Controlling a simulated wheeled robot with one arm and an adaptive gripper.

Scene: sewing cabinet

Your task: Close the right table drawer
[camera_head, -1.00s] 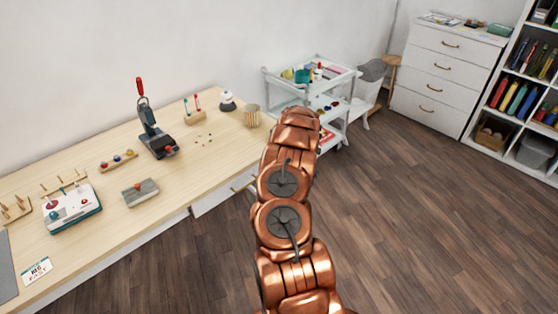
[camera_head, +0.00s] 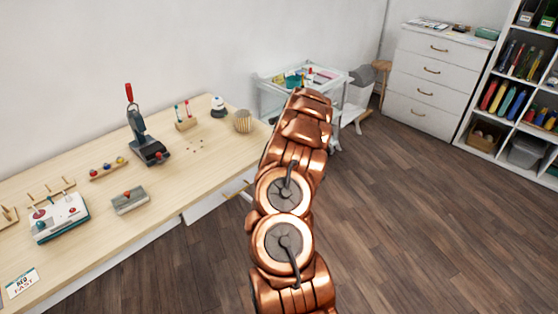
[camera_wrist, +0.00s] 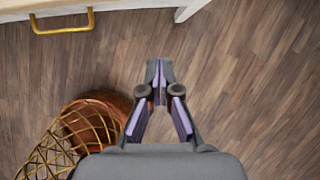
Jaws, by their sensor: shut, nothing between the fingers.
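The right table drawer has a white front (camera_head: 203,208) with a brass handle (camera_head: 237,188), under the right part of the wooden table. In the head view, my arm hides its right end; I cannot tell how far it stands out. In the wrist view, a white front (camera_wrist: 140,4) with a brass handle (camera_wrist: 62,30) crosses the top left. My gripper (camera_wrist: 160,76) is shut and empty, pointing toward that front, right of the handle and apart from it in the picture. In the head view my gripper is hidden behind the arm.
A white cart (camera_head: 264,95) stands beyond my arm. The wooden floor (camera_head: 430,235) at right is clear.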

